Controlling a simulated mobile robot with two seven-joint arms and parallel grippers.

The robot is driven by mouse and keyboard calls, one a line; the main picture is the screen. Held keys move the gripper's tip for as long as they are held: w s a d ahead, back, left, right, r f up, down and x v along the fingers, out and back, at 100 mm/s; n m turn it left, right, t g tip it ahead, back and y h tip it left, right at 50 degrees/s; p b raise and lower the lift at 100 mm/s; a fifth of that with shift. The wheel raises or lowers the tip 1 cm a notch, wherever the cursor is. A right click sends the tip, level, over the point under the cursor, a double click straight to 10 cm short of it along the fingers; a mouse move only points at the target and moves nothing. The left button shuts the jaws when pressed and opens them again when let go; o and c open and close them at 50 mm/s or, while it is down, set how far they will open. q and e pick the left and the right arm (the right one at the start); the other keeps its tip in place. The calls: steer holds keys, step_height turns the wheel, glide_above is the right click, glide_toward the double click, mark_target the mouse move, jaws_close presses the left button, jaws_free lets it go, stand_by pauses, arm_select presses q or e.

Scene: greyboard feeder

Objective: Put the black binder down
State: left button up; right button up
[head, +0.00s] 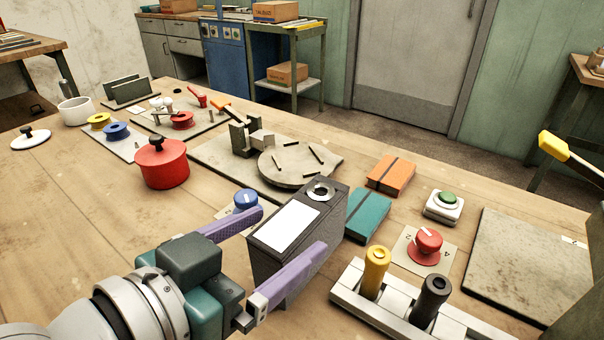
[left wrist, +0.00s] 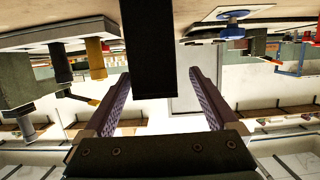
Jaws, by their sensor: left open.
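The black binder (head: 332,212) stands upright on its edge near the middle front of the table, with a white label and a round finger hole on its spine. My left gripper (head: 285,238) is open, with one purple finger on each side of the binder. In the left wrist view the binder (left wrist: 150,50) is a dark block between the spread fingers (left wrist: 160,90), with gaps beside it. The front finger hides part of its lower edge.
Teal (head: 368,215) and orange (head: 391,176) notebooks lie just right of the binder. A rack with yellow and black handles (head: 375,270) is at the front right. A blue knob (head: 245,199) is behind the left finger. A round turntable (head: 300,160) is behind; the left front table is clear.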

mark_target(303, 224)
arm_select(q)
steer(key=b+x, duration=0.1)
steer(key=x, duration=0.4)
steer(key=shift+s+d, duration=0.2)
steer(key=shift+r, duration=0.1)
jaws_close()
stand_by(0.4)
